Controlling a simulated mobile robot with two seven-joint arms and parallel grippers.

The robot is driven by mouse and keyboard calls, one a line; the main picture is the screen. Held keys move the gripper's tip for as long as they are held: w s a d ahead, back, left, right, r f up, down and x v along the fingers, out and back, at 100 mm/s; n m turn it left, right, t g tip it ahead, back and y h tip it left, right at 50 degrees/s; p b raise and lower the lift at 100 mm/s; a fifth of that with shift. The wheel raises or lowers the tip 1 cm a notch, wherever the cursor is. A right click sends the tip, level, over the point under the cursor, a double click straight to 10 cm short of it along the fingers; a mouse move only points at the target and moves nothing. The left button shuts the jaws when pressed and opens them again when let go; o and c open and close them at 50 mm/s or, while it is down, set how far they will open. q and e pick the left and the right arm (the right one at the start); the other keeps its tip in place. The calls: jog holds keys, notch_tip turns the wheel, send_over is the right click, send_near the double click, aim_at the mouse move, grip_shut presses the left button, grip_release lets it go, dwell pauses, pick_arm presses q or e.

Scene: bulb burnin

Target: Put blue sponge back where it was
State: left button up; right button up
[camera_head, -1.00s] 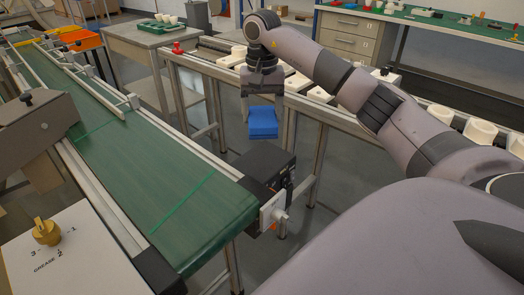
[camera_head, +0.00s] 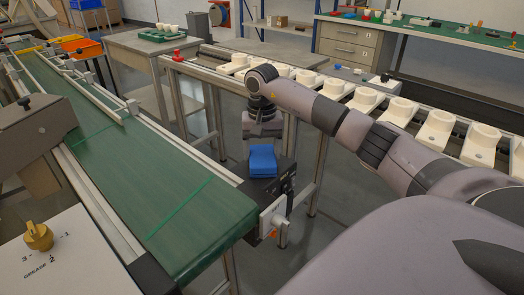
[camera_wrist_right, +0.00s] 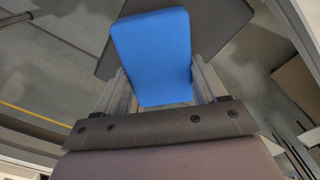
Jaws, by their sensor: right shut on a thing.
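The blue sponge (camera_head: 263,161) is at the near right end of the green conveyor, over the top of a black box (camera_head: 268,187). My right gripper (camera_head: 263,142) points down and is shut on the sponge. The right wrist view shows the sponge (camera_wrist_right: 153,52) between the two fingers, with a dark flat surface behind it. I cannot tell whether the sponge touches the box top. My left gripper is not in view.
The green conveyor belt (camera_head: 130,165) is bare at its near end. A rail line with several white cups (camera_head: 366,99) runs behind my right arm. A panel with a yellow knob (camera_head: 38,236) is at lower left. A green-topped bench (camera_head: 430,26) stands at the back.

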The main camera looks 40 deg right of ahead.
aim_at(262, 153)
jog(key=shift+f, duration=0.15)
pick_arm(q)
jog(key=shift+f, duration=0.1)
pick_arm(e)
jog(key=o, duration=0.9)
jog(key=shift+o, duration=0.2)
jog(key=shift+r, duration=0.45)
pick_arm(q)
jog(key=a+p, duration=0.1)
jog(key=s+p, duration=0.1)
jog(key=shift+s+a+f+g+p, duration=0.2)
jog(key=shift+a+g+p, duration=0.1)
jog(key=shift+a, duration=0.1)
pick_arm(e)
notch_tip(262, 153, up, 12)
jog(key=shift+f, duration=0.25)
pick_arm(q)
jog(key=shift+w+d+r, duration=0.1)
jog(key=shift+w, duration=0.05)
